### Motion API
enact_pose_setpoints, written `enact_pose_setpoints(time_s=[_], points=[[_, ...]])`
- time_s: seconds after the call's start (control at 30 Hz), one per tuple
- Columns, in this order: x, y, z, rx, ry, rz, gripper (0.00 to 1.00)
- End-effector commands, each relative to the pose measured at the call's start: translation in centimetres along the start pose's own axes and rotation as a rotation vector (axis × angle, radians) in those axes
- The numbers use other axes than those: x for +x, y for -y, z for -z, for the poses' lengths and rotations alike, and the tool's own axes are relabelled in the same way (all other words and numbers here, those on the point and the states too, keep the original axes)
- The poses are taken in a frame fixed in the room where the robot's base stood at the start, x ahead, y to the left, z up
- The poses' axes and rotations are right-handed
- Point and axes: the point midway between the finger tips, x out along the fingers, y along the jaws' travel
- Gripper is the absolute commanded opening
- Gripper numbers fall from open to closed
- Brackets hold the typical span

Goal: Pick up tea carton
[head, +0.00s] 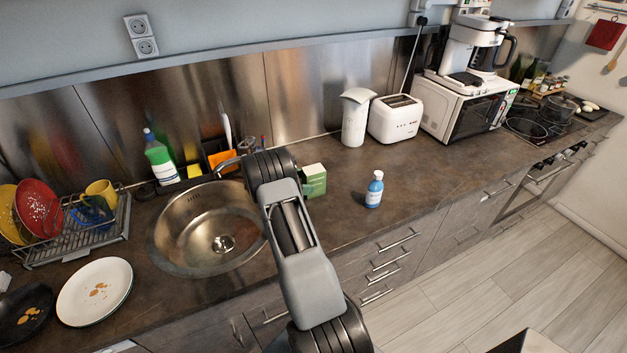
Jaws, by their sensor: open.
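The tea carton appears to be the small green box with a pale top (314,181), standing on the dark counter just right of the sink. My arm's dark joint stands directly left of it in the picture and may cover part of its left side. My gripper does not show; the arm's own links hide the arm's end. I cannot tell how far the gripper is from the carton.
A blue bottle (374,189) stands right of the carton. Behind are a white canister (355,117) and a white toaster (395,119). The round sink (190,225) lies left. The counter right of the blue bottle is clear.

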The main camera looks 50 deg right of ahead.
Motion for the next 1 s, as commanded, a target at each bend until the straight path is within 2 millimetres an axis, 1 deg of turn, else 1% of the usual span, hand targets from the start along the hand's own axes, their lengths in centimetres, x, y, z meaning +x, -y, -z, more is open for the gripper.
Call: enact_pose_setpoints(time_s=[0.1,0.17,0.4,0.47,0.9,0.97,1.0], points=[[1.7,0.1,-0.2,-0.001,0.000,0.003,0.85],[2.2,0.0,-0.1,-0.001,0.000,0.002,0.85],[2.5,0.0,0.0,0.000,-0.001,-0.001,0.85],[2.5,0.0,0.0,0.000,-0.001,-0.001,0.80],[2.5,0.0,0.0,0.000,0.000,0.000,0.38],[2.5,0.0,0.0,0.000,0.000,0.000,0.33],[2.5,0.0,0.0,0.000,0.000,0.000,0.33]])
